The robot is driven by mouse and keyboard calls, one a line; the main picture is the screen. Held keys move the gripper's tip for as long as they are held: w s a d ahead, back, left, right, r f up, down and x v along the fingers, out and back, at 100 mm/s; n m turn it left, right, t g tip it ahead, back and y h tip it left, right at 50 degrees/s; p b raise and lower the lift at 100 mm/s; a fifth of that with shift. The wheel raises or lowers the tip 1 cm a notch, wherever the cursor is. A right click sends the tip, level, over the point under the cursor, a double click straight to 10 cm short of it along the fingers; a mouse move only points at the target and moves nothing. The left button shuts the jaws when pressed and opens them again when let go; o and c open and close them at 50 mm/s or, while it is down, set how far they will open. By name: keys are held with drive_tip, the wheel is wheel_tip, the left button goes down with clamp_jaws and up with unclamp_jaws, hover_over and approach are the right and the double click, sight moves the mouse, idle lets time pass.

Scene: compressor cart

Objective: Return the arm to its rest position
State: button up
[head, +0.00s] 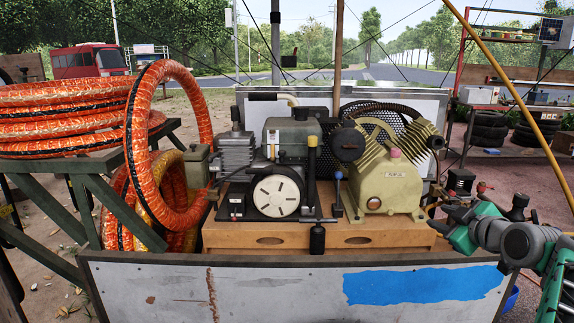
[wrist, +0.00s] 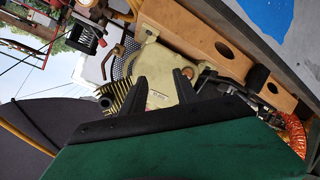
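My arm (head: 553,270), green, grey and black, reaches in from the right edge of the head view. My gripper (head: 441,218) points left, at the right end of the cart, in front of and right of the cream pump (head: 388,185). In the wrist view my gripper (wrist: 161,88) shows two dark fingers standing apart, with nothing held between them. The cream pump (wrist: 158,72) shows beyond and between the fingers. A green housing covers the lower part of the wrist view.
The cart's wooden base (head: 285,238) carries a grey engine (head: 290,140) and levers. Its front panel (head: 250,290) has a blue patch. Orange hoses (head: 65,115) lie on a rack at left. A shelf with tyres (head: 490,130) stands at right. A yellow pole (head: 510,85) slants above my arm.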

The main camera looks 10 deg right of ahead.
drive_tip(key=s+a+r+m+g+y+p, duration=0.1)
drive_tip(key=s+a+r+m+g+p, duration=0.15)
drive_tip(key=a+p, duration=0.65)
drive_tip(key=s+a+r+m+g+p, duration=0.1)
drive_tip(key=s+a+r+g+p, duration=0.2)
drive_tip(key=a+p, duration=0.65)
drive_tip(key=s+a+m+g+p, duration=0.2)
drive_tip(key=s+a+p, duration=0.1)
drive_tip(key=s+a, duration=0.2)
drive_tip(key=s+a+r+m+g+p, duration=0.1)
drive_tip(key=s+a+m+g+p, duration=0.1)
drive_tip(key=s, duration=0.8)
drive_tip(key=a+g+p, duration=0.1)
drive_tip(key=a+p, duration=0.1)
drive_tip(key=a, duration=0.1)
drive_tip(key=shift+a+h, duration=0.3)
drive_tip(key=shift+h, duration=0.1)
